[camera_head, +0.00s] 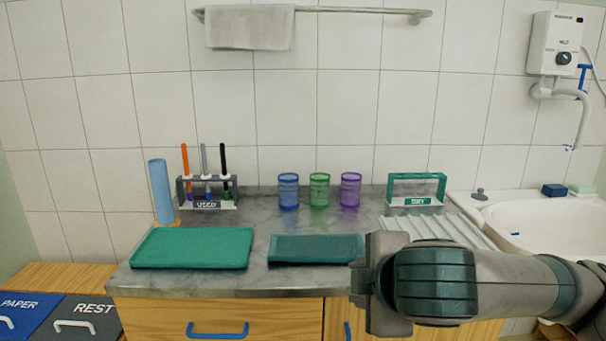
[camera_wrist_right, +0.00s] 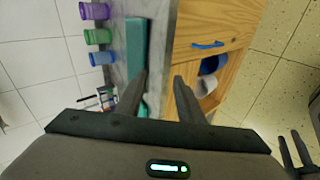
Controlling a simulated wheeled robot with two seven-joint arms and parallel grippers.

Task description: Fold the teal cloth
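The teal cloth (camera_head: 316,248) lies flat as a long, narrow rectangle near the counter's front edge. Its right end is beside my right gripper (camera_head: 368,280), which reaches in from the right at the counter edge. In the right wrist view, the cloth (camera_wrist_right: 136,48) runs beyond the left finger. There my right gripper (camera_wrist_right: 162,76) is open, with nothing between its fingers. Whether it touches the cloth cannot be told. My left gripper (camera_wrist_right: 296,150) shows at the lower right of the wrist view, fingers apart and empty; it is outside the head view.
A green tray-like rectangle (camera_head: 190,248) lies left of the cloth. Behind stand a blue cup (camera_head: 288,191), a green cup (camera_head: 319,190), a purple cup (camera_head: 350,190), a USED rack (camera_head: 208,204) and a DRY rack (camera_head: 417,201). A ribbed drainer (camera_head: 445,232) adjoins the sink (camera_head: 555,231).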

